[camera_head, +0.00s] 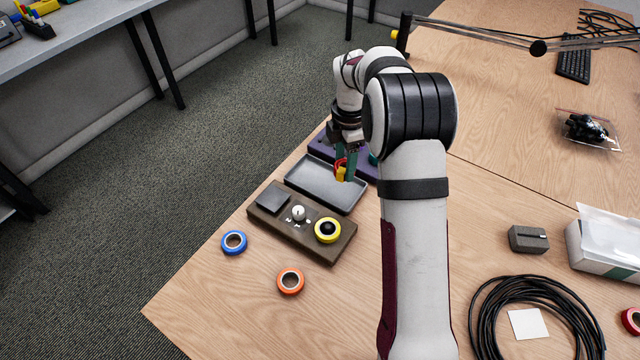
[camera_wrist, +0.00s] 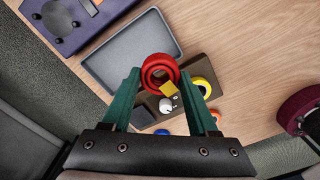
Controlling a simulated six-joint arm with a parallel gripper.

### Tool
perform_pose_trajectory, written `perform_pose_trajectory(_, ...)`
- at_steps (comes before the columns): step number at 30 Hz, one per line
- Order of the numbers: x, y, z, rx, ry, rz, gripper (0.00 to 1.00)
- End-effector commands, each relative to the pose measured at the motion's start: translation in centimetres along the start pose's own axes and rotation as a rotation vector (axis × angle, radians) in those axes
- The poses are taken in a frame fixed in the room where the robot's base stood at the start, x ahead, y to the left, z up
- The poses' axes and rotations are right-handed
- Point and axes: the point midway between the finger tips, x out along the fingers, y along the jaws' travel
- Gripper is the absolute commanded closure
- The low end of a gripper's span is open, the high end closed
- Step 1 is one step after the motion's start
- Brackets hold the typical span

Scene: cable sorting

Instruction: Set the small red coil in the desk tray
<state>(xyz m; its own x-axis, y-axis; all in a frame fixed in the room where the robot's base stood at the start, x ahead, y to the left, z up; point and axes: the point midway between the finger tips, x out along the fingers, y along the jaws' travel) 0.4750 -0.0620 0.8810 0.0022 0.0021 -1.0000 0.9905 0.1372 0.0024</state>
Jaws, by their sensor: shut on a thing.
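The small red coil (camera_wrist: 152,67) with a yellow tag (camera_wrist: 169,88) is between the green fingers of my gripper (camera_wrist: 160,75), which is shut on it. In the head view the coil shows as a bit of red (camera_head: 339,162) at my gripper (camera_head: 346,166), partly hidden by a finger. The grey desk tray (camera_head: 310,186) is shallow and empty where visible. The coil is held above the table, overlapping the tray's right part in the head view. In the wrist view it overlaps the lower right corner of the tray (camera_wrist: 130,50).
Blue (camera_head: 234,242) and orange (camera_head: 290,281) rolls lie on the table. A black cable coil (camera_head: 535,318) lies at right.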

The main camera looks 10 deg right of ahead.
Motion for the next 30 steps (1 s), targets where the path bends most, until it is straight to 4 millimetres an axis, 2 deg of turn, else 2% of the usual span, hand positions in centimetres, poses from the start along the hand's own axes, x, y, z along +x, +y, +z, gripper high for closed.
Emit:
perform_pose_trajectory(1, -0.2, -1.1, 2.4, 0.042, 0.000, 0.000, 0.89)
perform_pose_trajectory(3, -0.5, -2.5, 4.9, 0.086, 0.000, 0.000, 0.89)
perform_pose_trajectory(6, -0.6, -3.8, 7.1, 0.123, 0.000, -0.001, 0.89)
perform_pose_trajectory(8, -0.5, -4.0, 7.5, 0.133, -0.001, -0.001, 0.89)
perform_pose_trajectory(11, 0.7, -2.9, 6.3, 0.134, 0.000, -0.003, 0.89)
perform_pose_trajectory(18, 5.1, 2.3, 1.1, 0.133, -0.001, -0.002, 0.89)
perform_pose_trajectory(21, 6.1, 3.4, 0.0, 0.136, -0.001, -0.002, 0.89)
perform_pose_trajectory(25, 7.2, 3.8, -0.4, 0.137, -0.001, -0.003, 0.89)
perform_pose_trajectory(30, 10.3, 3.8, -0.4, 0.138, 0.000, -0.003, 0.89)
